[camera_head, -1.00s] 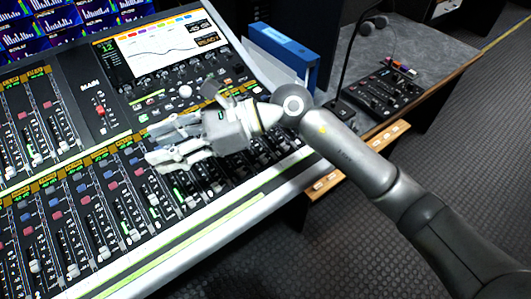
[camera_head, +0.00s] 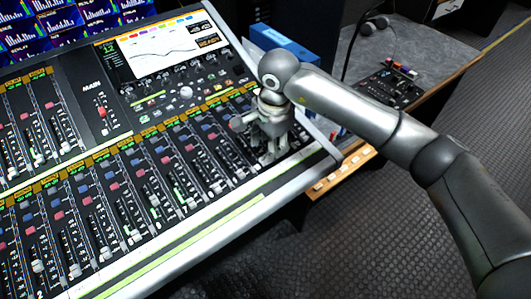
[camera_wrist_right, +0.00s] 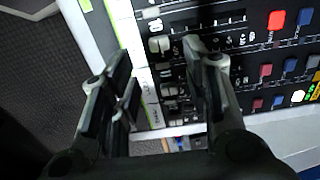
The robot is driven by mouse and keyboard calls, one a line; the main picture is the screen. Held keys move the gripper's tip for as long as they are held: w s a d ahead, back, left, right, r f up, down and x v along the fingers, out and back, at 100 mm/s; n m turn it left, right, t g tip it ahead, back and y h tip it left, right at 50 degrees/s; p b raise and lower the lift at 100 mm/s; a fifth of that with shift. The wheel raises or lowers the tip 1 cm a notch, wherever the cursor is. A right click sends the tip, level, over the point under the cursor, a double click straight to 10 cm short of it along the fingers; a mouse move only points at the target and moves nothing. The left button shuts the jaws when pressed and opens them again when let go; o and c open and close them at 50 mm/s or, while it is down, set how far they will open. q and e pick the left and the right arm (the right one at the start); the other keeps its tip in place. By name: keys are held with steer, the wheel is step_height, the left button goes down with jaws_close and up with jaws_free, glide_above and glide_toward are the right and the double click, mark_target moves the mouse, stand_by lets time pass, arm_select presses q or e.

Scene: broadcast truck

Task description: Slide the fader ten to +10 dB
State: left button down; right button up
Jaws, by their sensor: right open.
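The mixing console (camera_head: 60,175) fills the left and middle of the head view, with a lower bank of faders running up to the right. Fader ten cannot be picked out by a readable label. My right gripper (camera_head: 264,158) points down over the right end of this bank and hides the faders behind it. In the right wrist view, its two fingers (camera_wrist_right: 157,62) are spread apart with nothing gripped. A pale fader cap (camera_wrist_right: 158,43) shows between the fingertips, and another cap (camera_wrist_right: 151,12) lies just above it in the picture. My left gripper is not in view.
The console screen (camera_head: 165,45) and a blue binder (camera_head: 285,45) are behind my right gripper. A desk with a small black control panel (camera_head: 388,88) stands at the right. The console's silver front edge (camera_head: 225,222) borders dark floor.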

mark_target(263, 161)
steer(key=shift+w+a+f, duration=0.15)
steer(key=shift+f, duration=1.2)
steer(key=shift+w+a+f, duration=0.1)
steer(key=shift+w+f, duration=0.05)
steer(key=shift+f, duration=1.15)
jaws_close()
